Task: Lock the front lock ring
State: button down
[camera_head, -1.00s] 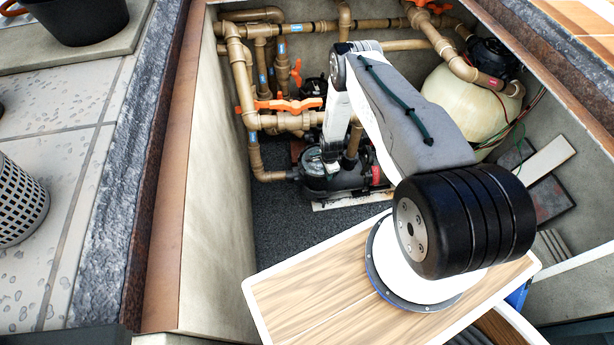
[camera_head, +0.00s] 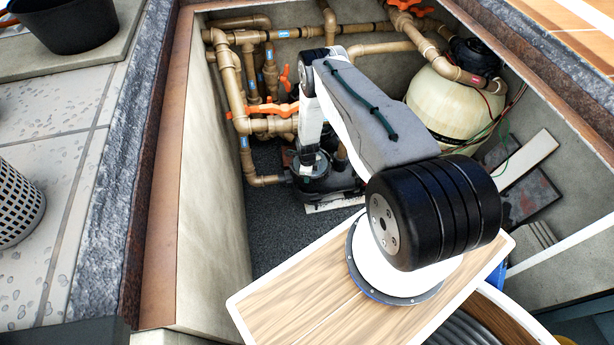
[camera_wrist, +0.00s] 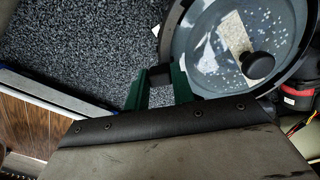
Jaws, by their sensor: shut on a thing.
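The front pump (camera_head: 325,184) stands on the pit floor, with a clear round lid seen from above in the wrist view (camera_wrist: 222,55). A dark lock ring (camera_wrist: 167,36) surrounds this lid, and a black knob (camera_wrist: 258,65) shows over the lid's right part. My gripper (camera_wrist: 160,76) has green fingers and is shut on a small black tab at the ring's outer edge. The tab's join to the ring is partly hidden. In the head view my forearm hangs down over the pump, and the fingertips are hard to make out.
Brown pipes (camera_head: 235,85) with orange valve handles (camera_head: 268,109) rise behind and left of the pump. A cream filter tank (camera_head: 448,105) stands at the right. Dark gravel floor (camera_head: 275,222) is open left of the pump. The pit wall (camera_head: 215,210) bounds the left side.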

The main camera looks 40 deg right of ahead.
dwell(0.3)
jog(key=c, duration=1.2)
grip_release()
jog(key=shift+r, duration=0.1)
notch_tip(320, 180, up, 8)
jog(key=shift+f, duration=0.15)
